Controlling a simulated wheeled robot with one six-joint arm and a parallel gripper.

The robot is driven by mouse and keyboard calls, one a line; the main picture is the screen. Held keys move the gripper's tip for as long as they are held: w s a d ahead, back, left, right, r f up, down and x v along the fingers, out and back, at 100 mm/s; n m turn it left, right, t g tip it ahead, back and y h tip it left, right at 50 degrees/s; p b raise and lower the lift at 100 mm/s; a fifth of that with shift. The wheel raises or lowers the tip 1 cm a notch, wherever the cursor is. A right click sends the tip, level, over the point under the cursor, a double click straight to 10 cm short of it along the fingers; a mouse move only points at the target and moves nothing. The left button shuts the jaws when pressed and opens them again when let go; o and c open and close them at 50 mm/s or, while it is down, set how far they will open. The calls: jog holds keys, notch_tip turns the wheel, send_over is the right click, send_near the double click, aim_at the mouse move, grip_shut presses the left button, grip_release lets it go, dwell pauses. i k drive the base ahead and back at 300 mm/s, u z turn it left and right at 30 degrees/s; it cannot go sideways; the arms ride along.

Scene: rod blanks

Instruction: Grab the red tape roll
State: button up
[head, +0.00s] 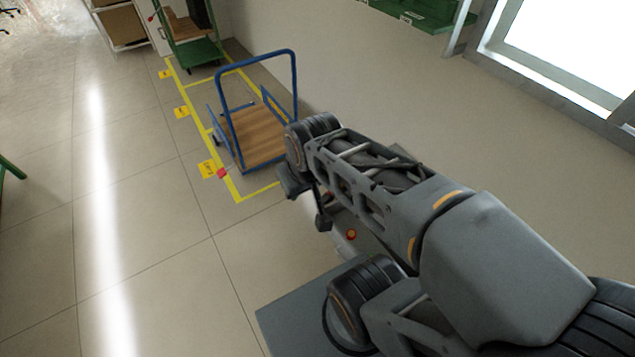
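A small red object (222,173) lies on the floor by the yellow tape line, beside a yellow floor label and near the front left corner of the blue cart. It may be the red tape roll, but it is too small for me to make out a roll shape. My arm reaches in from the lower right. My gripper (308,203) is at its far end, pointing down, partly hidden by the arm's links. It is to the right of the red object and well apart from it. I cannot make out whether its fingers are open.
A blue-framed cart (257,143) with a wooden deck stands inside the yellow floor outline. A green trolley (196,52) stands behind it, with a white shelf (122,25) further back. A wall runs along the right. The tiled floor (140,230) to the left is clear.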

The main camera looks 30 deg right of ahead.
aim_at(351, 234)
jog(key=u, duration=0.05)
jog(key=k, duration=0.85)
jog(key=u, duration=0.3)
jog(key=i, duration=0.45)
jog(key=z, duration=1.25)
